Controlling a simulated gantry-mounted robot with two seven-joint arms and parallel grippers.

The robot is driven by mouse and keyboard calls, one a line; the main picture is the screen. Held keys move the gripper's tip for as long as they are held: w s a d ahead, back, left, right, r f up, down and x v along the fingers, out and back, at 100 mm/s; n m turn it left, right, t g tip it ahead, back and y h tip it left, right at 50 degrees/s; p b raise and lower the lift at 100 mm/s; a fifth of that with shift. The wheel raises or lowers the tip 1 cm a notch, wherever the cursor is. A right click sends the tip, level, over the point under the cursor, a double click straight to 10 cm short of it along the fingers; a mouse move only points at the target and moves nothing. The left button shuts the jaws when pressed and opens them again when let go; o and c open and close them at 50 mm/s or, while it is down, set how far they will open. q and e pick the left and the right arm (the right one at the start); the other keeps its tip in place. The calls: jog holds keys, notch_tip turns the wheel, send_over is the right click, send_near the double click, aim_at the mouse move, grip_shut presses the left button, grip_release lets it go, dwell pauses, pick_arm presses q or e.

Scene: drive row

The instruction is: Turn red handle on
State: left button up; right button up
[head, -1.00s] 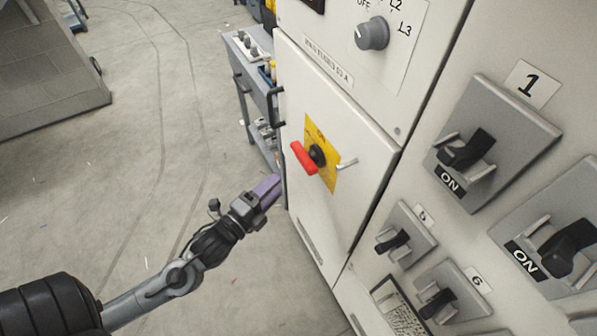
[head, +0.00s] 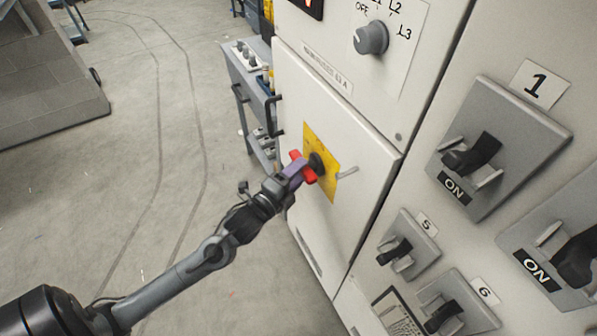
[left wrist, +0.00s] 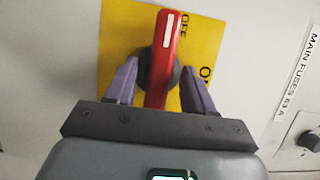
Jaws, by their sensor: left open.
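The red handle (head: 303,167) sits on a black hub (head: 318,164) on a yellow plate (head: 333,186) on the white cabinet door. In the left wrist view the red handle (left wrist: 166,52) stands nearly upright in the picture, its white mark beside the word OFF on the yellow plate (left wrist: 205,38). My left gripper (head: 296,169) is at the handle. In the left wrist view its two purple fingers (left wrist: 160,82) are open, one on each side of the handle, with gaps visible. The right gripper is not in view.
A small bent metal lever (head: 347,172) sticks out right of the yellow plate. A grey rotary knob (head: 371,38) is above. Large black switches (head: 472,155) stand out on the right panel. A grey cart (head: 254,85) stands behind the cabinet.

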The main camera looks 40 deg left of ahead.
pick_arm(q)
jog(key=shift+w, duration=0.25)
grip_shut()
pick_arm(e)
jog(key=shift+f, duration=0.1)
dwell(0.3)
